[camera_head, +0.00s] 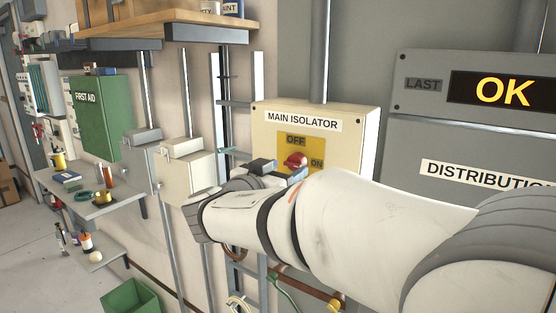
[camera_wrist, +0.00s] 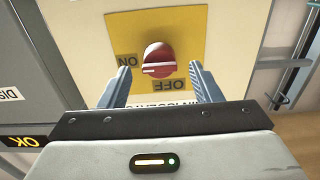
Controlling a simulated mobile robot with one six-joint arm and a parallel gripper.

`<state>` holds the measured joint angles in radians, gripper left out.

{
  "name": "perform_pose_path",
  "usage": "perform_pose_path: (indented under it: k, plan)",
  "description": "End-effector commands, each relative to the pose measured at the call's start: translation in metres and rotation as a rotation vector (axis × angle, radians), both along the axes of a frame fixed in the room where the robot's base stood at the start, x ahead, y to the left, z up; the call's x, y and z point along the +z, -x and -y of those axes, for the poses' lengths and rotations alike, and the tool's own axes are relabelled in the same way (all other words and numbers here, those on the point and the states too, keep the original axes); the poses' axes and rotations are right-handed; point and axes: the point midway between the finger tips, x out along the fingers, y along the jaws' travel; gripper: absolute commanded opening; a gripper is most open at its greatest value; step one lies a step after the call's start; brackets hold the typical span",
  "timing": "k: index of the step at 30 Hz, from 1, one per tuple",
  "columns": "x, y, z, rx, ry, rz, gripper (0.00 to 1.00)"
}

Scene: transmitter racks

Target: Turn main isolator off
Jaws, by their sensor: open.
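The main isolator (camera_head: 350,135) is a cream wall box with a yellow plate (camera_head: 323,146) marked OFF at the top and ON at the right. Its red rotary knob (camera_head: 295,160) is partly hidden by my gripper (camera_head: 281,170). In the wrist view, which is upside down, the red knob (camera_wrist: 158,58) has a white line lying roughly level, towards the ON label. My gripper (camera_wrist: 161,70) is open and empty, its blue-grey fingers on either side of the knob. A gap shows between each finger and the knob; I cannot tell the depth.
A grey distribution cabinet (camera_head: 410,137) with an OK display stands close on the right. A cream switch box (camera_head: 188,172) is on the wall to the left. A wooden shelf (camera_head: 150,22) juts out above left. A green bin (camera_head: 132,298) stands on the floor below.

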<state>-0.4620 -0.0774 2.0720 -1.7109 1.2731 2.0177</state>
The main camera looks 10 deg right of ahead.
Motion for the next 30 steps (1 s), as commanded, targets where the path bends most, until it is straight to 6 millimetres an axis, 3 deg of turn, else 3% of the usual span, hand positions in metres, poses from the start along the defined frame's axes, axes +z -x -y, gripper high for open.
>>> perform_pose_path:
  k: [6, 16, 30]
  plan:
    - [0.001, -0.016, 0.017, -0.003, 0.001, -0.002, 0.58]
    - [-0.001, -0.019, 0.020, -0.001, 0.001, -0.002, 0.58]
    - [0.000, -0.019, 0.020, -0.002, 0.001, -0.002, 0.20]
